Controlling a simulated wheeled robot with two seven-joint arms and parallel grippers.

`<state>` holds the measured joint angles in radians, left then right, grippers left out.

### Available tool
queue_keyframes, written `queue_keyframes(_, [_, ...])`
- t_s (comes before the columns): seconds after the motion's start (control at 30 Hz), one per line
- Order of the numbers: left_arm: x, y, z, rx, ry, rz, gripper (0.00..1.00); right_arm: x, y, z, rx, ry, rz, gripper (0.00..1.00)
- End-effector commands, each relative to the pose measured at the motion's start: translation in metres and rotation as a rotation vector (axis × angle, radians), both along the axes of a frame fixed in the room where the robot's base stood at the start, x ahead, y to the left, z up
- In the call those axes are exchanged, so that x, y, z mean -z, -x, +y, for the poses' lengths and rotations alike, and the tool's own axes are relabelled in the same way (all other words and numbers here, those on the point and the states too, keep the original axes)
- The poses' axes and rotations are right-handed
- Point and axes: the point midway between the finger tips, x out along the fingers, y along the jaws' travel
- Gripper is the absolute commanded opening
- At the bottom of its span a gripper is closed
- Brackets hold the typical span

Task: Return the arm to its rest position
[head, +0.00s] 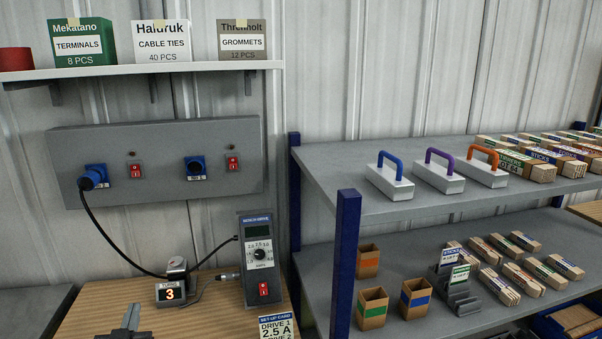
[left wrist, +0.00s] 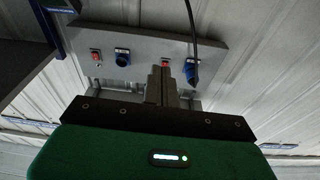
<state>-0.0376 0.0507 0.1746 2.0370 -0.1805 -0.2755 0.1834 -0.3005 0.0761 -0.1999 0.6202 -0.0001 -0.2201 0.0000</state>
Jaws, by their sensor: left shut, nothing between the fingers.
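My left gripper (head: 132,316) shows at the bottom left of the head view, over the wooden bench top (head: 205,318). Only its end is in the picture. In the left wrist view its two fingers (left wrist: 161,84) are together, with nothing between them. Beyond them the wrist view shows the grey socket panel (left wrist: 145,50), with blue sockets and red switches. The gripper is apart from the panel. My right gripper is in neither view.
The bench holds a small device reading 3 (head: 171,291), a bench driver (head: 259,262) and a set-up card (head: 277,327). A black cable (head: 105,237) hangs from the wall panel (head: 227,180).

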Motion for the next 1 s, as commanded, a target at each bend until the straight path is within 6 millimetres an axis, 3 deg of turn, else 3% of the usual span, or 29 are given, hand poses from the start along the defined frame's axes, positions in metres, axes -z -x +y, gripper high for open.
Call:
queue_keyframes(0.03, [0.022, 0.013, -0.010, 0.010, 0.010, 0.097, 0.00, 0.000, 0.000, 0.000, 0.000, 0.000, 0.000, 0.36])
queue_keyframes(0.2, [0.088, 0.063, -0.041, 0.045, 0.038, 0.429, 0.00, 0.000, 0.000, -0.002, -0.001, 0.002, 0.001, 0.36])
queue_keyframes(0.43, [0.159, 0.161, -0.086, 0.122, 0.056, 0.875, 0.00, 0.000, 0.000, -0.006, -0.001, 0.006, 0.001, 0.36])
queue_keyframes(0.6, [0.183, 0.223, -0.109, 0.177, 0.055, 1.109, 0.00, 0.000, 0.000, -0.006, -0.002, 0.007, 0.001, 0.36])
queue_keyframes(0.8, [0.194, 0.283, -0.126, 0.231, 0.049, 1.314, 0.00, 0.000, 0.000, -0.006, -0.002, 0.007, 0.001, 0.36])
queue_keyframes(0.93, [0.197, 0.319, -0.135, 0.267, 0.043, 1.429, 0.00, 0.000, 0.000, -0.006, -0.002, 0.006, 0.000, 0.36])
queue_keyframes(1.0, [0.211, 0.317, -0.136, 0.268, 0.041, 1.447, 0.00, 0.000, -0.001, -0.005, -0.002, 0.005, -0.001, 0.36])
